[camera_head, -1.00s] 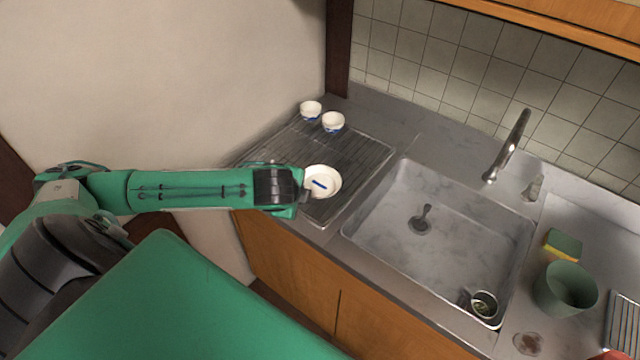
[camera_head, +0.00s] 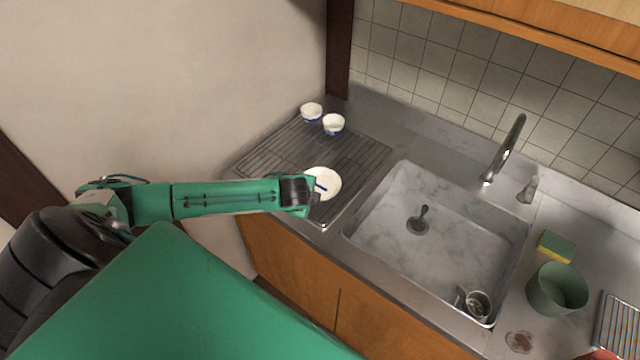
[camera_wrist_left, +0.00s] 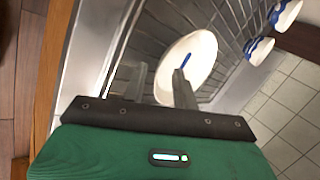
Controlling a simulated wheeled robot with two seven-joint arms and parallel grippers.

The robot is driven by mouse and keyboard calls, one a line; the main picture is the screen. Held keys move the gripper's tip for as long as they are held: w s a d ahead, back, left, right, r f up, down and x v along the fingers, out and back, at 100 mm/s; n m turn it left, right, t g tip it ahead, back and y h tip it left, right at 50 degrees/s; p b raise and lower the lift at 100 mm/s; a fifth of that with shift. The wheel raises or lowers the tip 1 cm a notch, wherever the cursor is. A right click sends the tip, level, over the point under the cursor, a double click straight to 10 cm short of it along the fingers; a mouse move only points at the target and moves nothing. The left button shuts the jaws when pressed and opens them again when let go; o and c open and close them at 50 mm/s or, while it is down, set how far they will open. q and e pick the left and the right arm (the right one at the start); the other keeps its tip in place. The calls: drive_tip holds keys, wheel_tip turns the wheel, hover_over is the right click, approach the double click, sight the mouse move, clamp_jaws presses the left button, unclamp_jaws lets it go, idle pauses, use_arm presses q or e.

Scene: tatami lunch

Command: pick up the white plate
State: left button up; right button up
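The white plate (camera_head: 325,178) lies on the ribbed drainboard left of the sink, with a short blue mark on it. It also shows in the left wrist view (camera_wrist_left: 202,52). My left gripper (camera_head: 316,190) is at the plate's near left edge. In the left wrist view its two fingers (camera_wrist_left: 160,76) stand apart. One finger overlaps the plate and the other is outside its rim, so the rim shows between them. I cannot tell whether either finger touches the plate. My right gripper is not in view.
Two white-and-blue cups (camera_head: 311,112) (camera_head: 333,124) stand at the back of the drainboard (camera_head: 285,155). The sink (camera_head: 450,245) is to the right, with a faucet (camera_head: 505,150). A wall bounds the left side.

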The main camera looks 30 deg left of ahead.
use_arm(q)
drive_tip(key=shift+w+a+f, duration=0.1)
drive_tip(key=shift+w+f, duration=0.2)
drive_tip(key=shift+f, duration=0.15)
drive_tip(key=shift+c, duration=0.4)
clamp_jaws()
